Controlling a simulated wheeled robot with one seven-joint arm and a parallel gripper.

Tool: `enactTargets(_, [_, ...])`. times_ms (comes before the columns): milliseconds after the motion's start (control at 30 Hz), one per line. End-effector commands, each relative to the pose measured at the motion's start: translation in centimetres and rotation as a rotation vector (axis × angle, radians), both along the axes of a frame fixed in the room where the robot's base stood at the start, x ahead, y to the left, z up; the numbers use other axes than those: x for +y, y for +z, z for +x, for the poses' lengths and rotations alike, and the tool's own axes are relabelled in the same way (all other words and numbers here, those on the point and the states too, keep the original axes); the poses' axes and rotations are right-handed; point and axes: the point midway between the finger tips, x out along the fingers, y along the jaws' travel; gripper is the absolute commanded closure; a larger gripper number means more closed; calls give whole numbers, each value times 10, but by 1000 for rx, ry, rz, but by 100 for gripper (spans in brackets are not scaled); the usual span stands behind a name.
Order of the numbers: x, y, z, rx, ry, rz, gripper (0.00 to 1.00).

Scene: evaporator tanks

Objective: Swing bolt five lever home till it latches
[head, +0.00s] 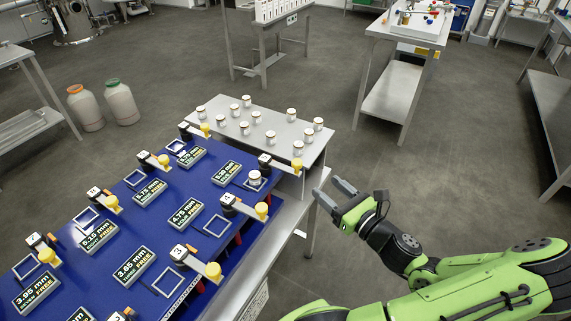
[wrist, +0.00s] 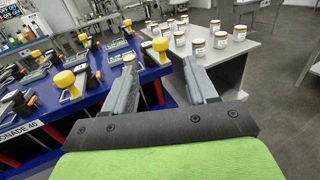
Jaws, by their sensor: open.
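A lever with a yellow knob (head: 296,166) at the far right corner of the blue bench looks like bolt five's; its number is too small to read surely. Its arm runs from a black pivot block (head: 265,160) toward the right edge. A white-labelled jar (head: 255,177) stands in the square frame beside it. The nearby display (head: 227,172) seems to read FREE. My gripper (head: 335,192) is open and empty, right of the knob and apart from it. In the wrist view my gripper (wrist: 158,68) points at the bench, with a yellow knob (wrist: 160,44) beyond the jaws.
Similar levers with yellow knobs line the blue bench (head: 190,222), including one nearer me (head: 262,210). Several jars stand on a grey side table (head: 225,112) behind the far end. Open floor (head: 400,180) lies to the right.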

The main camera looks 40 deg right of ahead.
Motion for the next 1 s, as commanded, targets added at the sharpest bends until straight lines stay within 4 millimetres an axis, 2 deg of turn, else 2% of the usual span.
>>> enactTargets(400, [-2,-1,103,1,10,-5,43])
enactTargets(533, [-4,-1,129,2,9,-5,43])
enactTargets(700, [-5,-1,146,4,7,-5,43])
enactTargets(933, [-6,-1,147,4,6,-4,43])
enactTargets(967, [-6,-1,147,4,6,-4,44])
enactTargets(1000, [-6,-1,147,4,6,-4,51])
